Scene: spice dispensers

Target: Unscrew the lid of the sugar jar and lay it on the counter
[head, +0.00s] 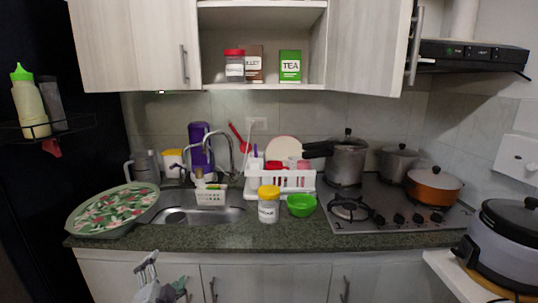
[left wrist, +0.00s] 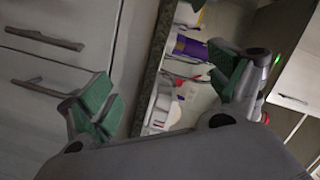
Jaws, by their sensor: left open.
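A white jar with a yellow lid (head: 268,204) stands upright on the counter in front of the dish rack. Its lid (head: 269,191) is on it, and its label is too small to read, so I take it for the sugar jar. My left gripper (head: 164,275) is open and empty, low in front of the cabinet doors, left of and below the jar. In the left wrist view its green-padded fingers (left wrist: 163,92) stand wide apart with nothing between them. I cannot pick out the jar surely there. My right gripper is in neither view.
A green bowl (head: 301,205) stands just right of the jar. The white dish rack (head: 281,181) is behind it, the sink (head: 200,215) left, the stove (head: 395,208) right. A patterned tray (head: 112,207) covers the left counter. Bare counter (head: 250,238) shows in front of the jar.

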